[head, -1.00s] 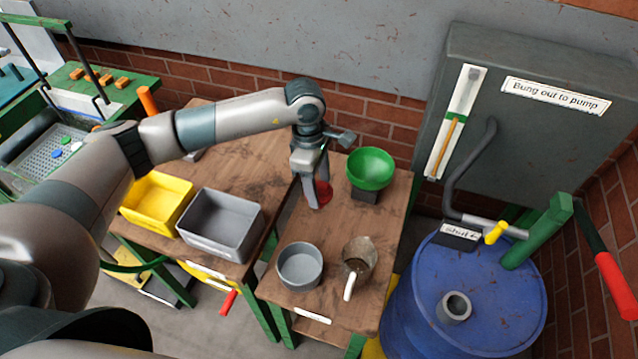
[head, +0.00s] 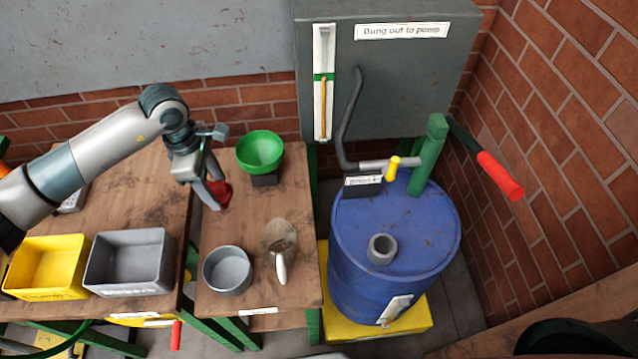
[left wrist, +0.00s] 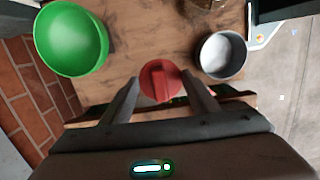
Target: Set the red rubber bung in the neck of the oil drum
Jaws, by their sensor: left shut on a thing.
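The red rubber bung (head: 223,190) is held in my left gripper (head: 218,192), over the small wooden table behind the grey pot. In the left wrist view the bung (left wrist: 160,82) sits between the two fingers of the gripper (left wrist: 160,90), its raised grip bar facing the camera. The blue oil drum (head: 350,235) stands to the right of the table. Its grey neck (head: 382,249) rises from the lid and looks open. My right gripper is not in view.
A green funnel (head: 260,150) on a dark block stands just right of the gripper. A grey pot (head: 227,272) and a metal scoop (head: 280,242) are nearer. A pipe with a yellow handle (head: 393,168) and a green pump post (head: 428,158) crowd the drum's back.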

